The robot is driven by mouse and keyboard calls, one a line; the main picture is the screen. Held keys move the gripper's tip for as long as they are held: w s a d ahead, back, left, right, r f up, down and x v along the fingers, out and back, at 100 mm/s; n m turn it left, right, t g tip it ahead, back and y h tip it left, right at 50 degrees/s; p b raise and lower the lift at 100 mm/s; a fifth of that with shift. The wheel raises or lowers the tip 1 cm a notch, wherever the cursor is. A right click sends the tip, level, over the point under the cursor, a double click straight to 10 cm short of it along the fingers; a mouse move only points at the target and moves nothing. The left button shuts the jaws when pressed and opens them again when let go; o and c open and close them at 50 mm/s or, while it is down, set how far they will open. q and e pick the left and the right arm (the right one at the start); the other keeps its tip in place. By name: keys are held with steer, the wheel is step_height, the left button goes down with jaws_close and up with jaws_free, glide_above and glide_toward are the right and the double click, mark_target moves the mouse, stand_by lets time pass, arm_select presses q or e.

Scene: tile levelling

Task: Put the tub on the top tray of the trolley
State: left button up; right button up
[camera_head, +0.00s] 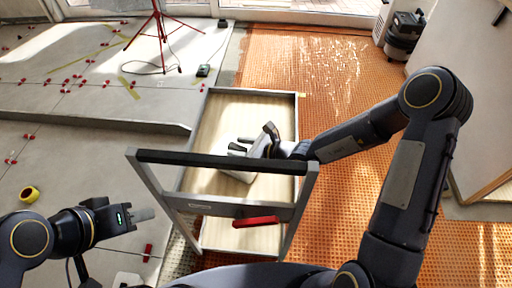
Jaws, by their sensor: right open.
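The trolley (293,108) stands in the middle, with a pale wooden top tray (225,112) and a dark handle bar across its near end. A light grey-white object that looks like the tub (238,174) rests on the tray, partly hidden by my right gripper. My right gripper (255,143) is open over the tray, right at the tub; whether its fingers touch it cannot be told. My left gripper (145,214) is left of the trolley, apart from it, seen side-on; its jaw opening cannot be made out.
A red item (256,221) lies near the trolley's near end. A yellow tape roll (29,194) and red tile clips lie on the grey tiles at left. A red tripod (158,25) stands at the back. A dark machine (404,35) and white panel stand at right. Orange matting is mostly clear.

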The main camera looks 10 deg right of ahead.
steer(key=p+v, duration=0.2)
steer(key=v, duration=0.9)
steer(key=shift+s, duration=0.1)
